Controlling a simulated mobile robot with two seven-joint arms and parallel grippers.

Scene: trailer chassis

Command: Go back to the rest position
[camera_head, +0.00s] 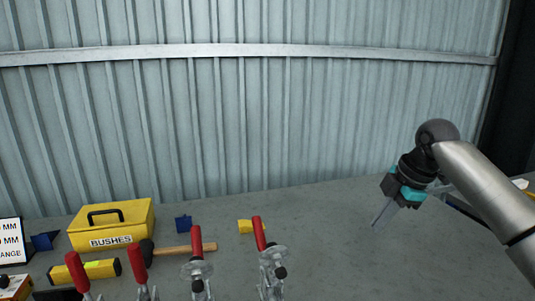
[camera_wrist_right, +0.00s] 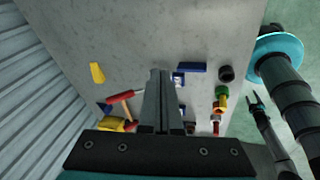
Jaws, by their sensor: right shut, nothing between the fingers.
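My right gripper (camera_head: 378,222) is at the right of the head view, raised over the grey work surface (camera_head: 335,215). Its fingers are together and point down to the left, with nothing between them. In the right wrist view the shut fingers (camera_wrist_right: 158,78) stand in the middle, above the surface and apart from the objects on it. My left gripper is not in the head view. In the right wrist view, a dark arm with a teal ring shows at the right, its thin jaw-like end beside the surface's edge.
A yellow box marked BUSHES (camera_head: 130,222), a hammer (camera_head: 185,249), a yellow level (camera_head: 85,271) and several red-handled clamps (camera_head: 196,243) occupy the left and front of the surface. A corrugated metal wall (camera_head: 250,120) closes the back. The surface's middle right is clear.

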